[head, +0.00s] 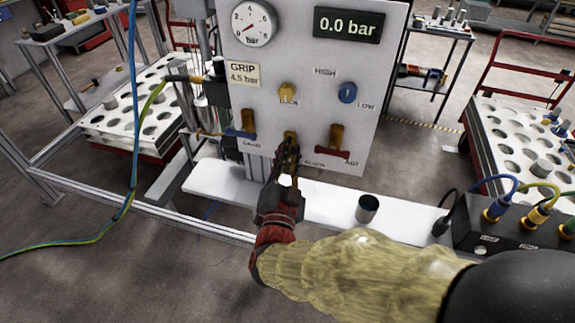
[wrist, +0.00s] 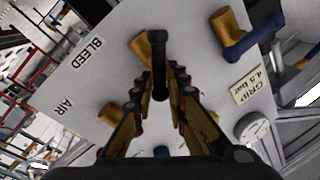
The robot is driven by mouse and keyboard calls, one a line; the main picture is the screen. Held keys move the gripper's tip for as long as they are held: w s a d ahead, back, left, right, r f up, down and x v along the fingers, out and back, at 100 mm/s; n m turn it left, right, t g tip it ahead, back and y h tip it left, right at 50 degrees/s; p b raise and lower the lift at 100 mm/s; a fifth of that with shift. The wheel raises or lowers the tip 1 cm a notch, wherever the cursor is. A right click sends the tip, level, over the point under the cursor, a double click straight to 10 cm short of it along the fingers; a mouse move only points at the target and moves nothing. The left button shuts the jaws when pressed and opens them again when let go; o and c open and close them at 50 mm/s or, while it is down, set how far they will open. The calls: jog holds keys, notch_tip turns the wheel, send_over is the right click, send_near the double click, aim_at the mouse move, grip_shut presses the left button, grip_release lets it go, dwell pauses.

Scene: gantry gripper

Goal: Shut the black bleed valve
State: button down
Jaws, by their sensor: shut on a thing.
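The black bleed valve is the middle of three valves on the grey panel (head: 285,100). Its brass body (head: 290,136) shows just above my gripper (head: 288,152), which hides the handle in the head view. In the wrist view the black handle (wrist: 158,55) lies between the two fingers of my gripper (wrist: 158,88), and they are shut on it. The handle runs closer to lengthwise along its brass body (wrist: 145,47) than across it. The BLEED label (wrist: 90,51) is beside it.
A blue-handled valve (head: 247,128) is left of the bleed valve and a red-handled AIR valve (head: 332,152) right, both close. The pressure display (head: 348,25) reads 0.0 bar. A metal cup (head: 367,208) stands on the white shelf (head: 325,207) below. Cables hang at left.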

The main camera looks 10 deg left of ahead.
jog(key=m+b, duration=0.2)
jog(key=f+m+h+b, duration=0.1)
jog(key=m, duration=0.1)
jog(key=shift+d, duration=0.25)
jog(key=shift+d+f+m+t+h, duration=0.15)
jog(key=shift+m+h, duration=0.2)
jog(key=shift+m, duration=1.1)
jog(key=shift+f+m+t+h, duration=0.1)
jog(key=shift+f+m+h, duration=0.15)
jog(key=shift+m, duration=1.15)
jog(key=shift+d+f+m+t+h, duration=0.15)
jog(key=shift+m+h, duration=0.25)
jog(key=shift+m, duration=1.05)
jog(key=c, duration=1.9)
grip_release()
jog(key=shift+a, duration=0.1)
jog(key=shift+s, duration=0.1)
jog(key=v, duration=1.2)
